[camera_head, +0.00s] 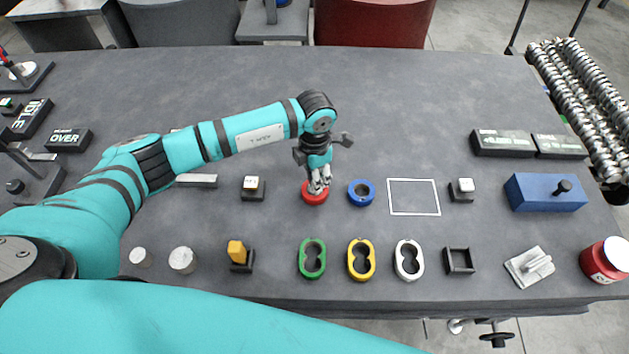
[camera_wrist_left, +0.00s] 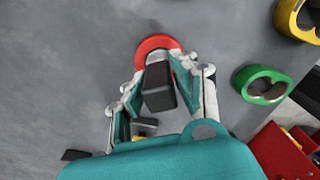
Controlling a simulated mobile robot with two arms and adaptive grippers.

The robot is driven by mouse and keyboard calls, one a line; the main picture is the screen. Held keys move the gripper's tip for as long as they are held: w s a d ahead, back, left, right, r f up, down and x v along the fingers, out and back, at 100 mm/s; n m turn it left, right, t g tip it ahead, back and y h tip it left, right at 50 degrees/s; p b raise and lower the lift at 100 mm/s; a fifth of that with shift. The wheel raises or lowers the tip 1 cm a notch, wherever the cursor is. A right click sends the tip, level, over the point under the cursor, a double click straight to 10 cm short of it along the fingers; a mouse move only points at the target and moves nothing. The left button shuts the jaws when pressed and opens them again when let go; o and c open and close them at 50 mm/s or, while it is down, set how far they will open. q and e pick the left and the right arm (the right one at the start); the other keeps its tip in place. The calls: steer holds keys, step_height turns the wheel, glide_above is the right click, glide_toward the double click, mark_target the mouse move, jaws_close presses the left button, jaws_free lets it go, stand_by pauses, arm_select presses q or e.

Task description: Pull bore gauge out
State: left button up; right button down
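The red ring (camera_head: 315,194) lies on the table and also shows in the wrist view (camera_wrist_left: 152,43). In the wrist view a dark block with a grey lower part, which looks like the bore gauge (camera_wrist_left: 158,92), stands over the ring's opening. My left gripper (camera_head: 319,186) reaches down over the red ring. In the wrist view its two fingers (camera_wrist_left: 163,72) lie along both sides of the gauge and appear to touch it. Whether the gauge's lower end is in the ring is hidden. My right gripper is out of view.
A blue ring (camera_head: 350,193) lies close right of the red one. Green (camera_head: 302,258), yellow (camera_head: 350,260) and white (camera_head: 399,258) two-hole rings lie nearer me. A white square outline (camera_head: 388,200) is empty. A blue block (camera_head: 530,197) stands further right. The table's back is clear.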

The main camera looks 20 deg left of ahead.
arm_select(q)
jaws_close()
steer(key=shift+r+p, duration=0.4)
steer(key=shift+r, duration=0.4)
steer(key=shift+r+p, duration=3.2)
steer(key=shift+r, duration=2.15)
